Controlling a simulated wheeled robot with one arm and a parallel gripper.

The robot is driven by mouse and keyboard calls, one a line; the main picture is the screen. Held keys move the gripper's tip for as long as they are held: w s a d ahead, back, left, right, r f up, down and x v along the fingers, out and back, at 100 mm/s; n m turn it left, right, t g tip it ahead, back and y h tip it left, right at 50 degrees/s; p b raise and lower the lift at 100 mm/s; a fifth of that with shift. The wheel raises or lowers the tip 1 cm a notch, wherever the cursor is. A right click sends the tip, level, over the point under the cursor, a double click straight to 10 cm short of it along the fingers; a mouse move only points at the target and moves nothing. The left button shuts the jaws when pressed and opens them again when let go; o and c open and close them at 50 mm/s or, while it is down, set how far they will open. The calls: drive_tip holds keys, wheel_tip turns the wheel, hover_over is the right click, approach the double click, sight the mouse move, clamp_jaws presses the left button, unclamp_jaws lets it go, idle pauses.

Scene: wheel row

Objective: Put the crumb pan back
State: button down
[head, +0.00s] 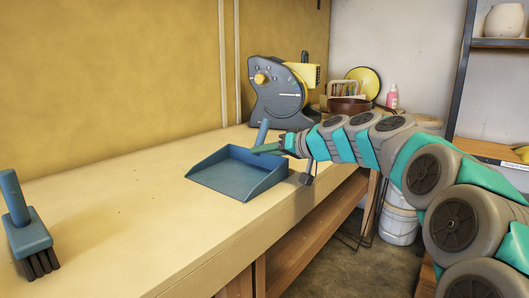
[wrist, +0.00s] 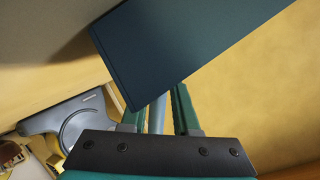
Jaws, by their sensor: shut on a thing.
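The crumb pan (head: 236,174) is a blue dustpan with a flat tray, low side walls and a round handle that rises at its back. In the head view it is at or just over the bench top, near the front edge; I cannot tell whether it touches. My gripper (head: 268,148) reaches in from the right and is shut on the pan's handle. In the wrist view the handle shows between the two fingers of my gripper (wrist: 158,115), and the dark blue pan (wrist: 185,45) fills the upper middle.
A blue hand brush (head: 27,235) stands on the bench (head: 110,220) at the left. Bare bench lies between brush and pan. A white bucket (head: 399,222) is below.

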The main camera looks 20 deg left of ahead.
drive_tip(key=c, duration=0.7)
unclamp_jaws()
drive_tip(key=shift+o, duration=0.2)
drive_tip(key=shift+r, duration=0.1)
drive_tip(key=b+v, duration=0.1)
drive_tip(key=v, duration=1.1)
